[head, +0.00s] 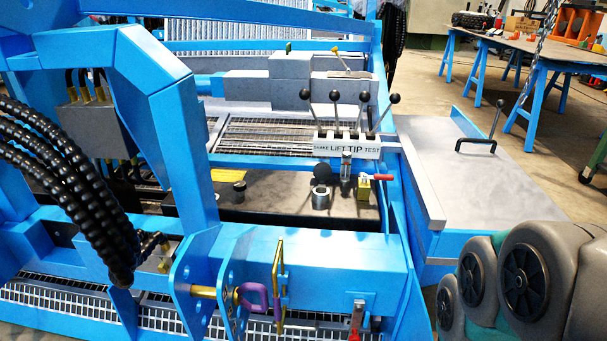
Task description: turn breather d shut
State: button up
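I cannot pick out any part marked as breather d. On the dark tank top below the lever bank are a short grey cylinder (320,198), a round black cap or disc (322,173) and a small upright cylinder (346,172). Beside them is a yellowish fitting (364,188) with a red handle (378,177) pointing right. No letter is readable on any of them. My gripper is not in view. Grey rounded links with black discs at the lower right look like my own arm.
Levers with black knobs (334,96) rise behind a "SHAKE LIFT TIP TEST" plate (346,147). A blue beam (330,262) and upright frame (165,110) stand in front, with black hoses (62,165) left. A grey lid (485,175) with a black handle lies right.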

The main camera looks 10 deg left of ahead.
aim_at(240, 186)
jog(key=i+j+u, duration=0.3)
jog(key=j, duration=0.25)
jog(key=i+j+u, duration=0.35)
jog(key=i+j, duration=0.1)
